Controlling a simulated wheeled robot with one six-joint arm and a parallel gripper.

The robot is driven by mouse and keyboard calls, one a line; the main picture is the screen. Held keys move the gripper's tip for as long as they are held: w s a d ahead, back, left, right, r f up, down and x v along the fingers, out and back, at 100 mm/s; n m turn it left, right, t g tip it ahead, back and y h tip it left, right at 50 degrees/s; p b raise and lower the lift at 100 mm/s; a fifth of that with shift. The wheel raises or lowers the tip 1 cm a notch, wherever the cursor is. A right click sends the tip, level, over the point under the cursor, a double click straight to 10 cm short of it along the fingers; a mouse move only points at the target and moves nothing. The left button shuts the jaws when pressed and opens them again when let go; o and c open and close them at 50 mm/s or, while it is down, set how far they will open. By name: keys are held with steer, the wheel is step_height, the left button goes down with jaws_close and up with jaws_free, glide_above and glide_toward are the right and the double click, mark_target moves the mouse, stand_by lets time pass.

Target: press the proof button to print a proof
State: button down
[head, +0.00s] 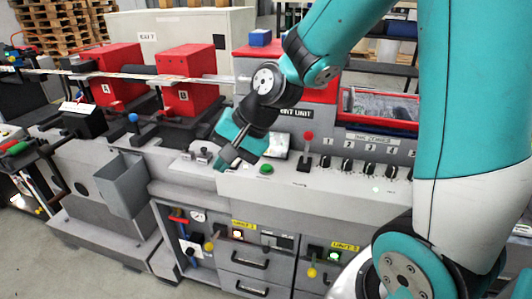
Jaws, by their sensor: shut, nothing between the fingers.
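A round green button (266,169) sits on the grey console ledge (330,185) of the print unit. Its label is too small to read, so I cannot tell whether it is the proof button. My gripper (221,165) points down at the ledge, to the left of the green button. Its fingers are shut with nothing between them. I cannot tell whether the tips touch the ledge. My wrist and gripper body hide part of the panel behind them.
A red-knobbed lever (308,136) stands right of a small screen (278,145). Several black knobs (347,165) run along the ledge further right. Small metal fittings (203,155) sit just left of my gripper. Red units (187,78) stand behind. A grey bin (122,186) protrudes at the left.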

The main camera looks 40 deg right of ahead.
steer(key=w+d+m+t+p, duration=0.3)
steer(key=w+d+m, duration=0.4)
steer(key=d+m, duration=0.15)
steer(key=m+t+h+p, duration=0.2)
steer(key=m+h, duration=0.1)
steer(key=m, duration=0.4)
glide_above(266, 168)
step_height(266, 168, down, 3)
steer(key=shift+f, duration=0.1)
steer(key=shift+y, duration=0.3)
step_height(266, 168, down, 9)
steer(key=b, duration=0.7)
steer(key=shift+r+b, duration=0.2)
steer(key=shift+b, duration=0.15)
steer(key=shift+f, duration=0.15)
steer(key=shift+f, duration=0.25)
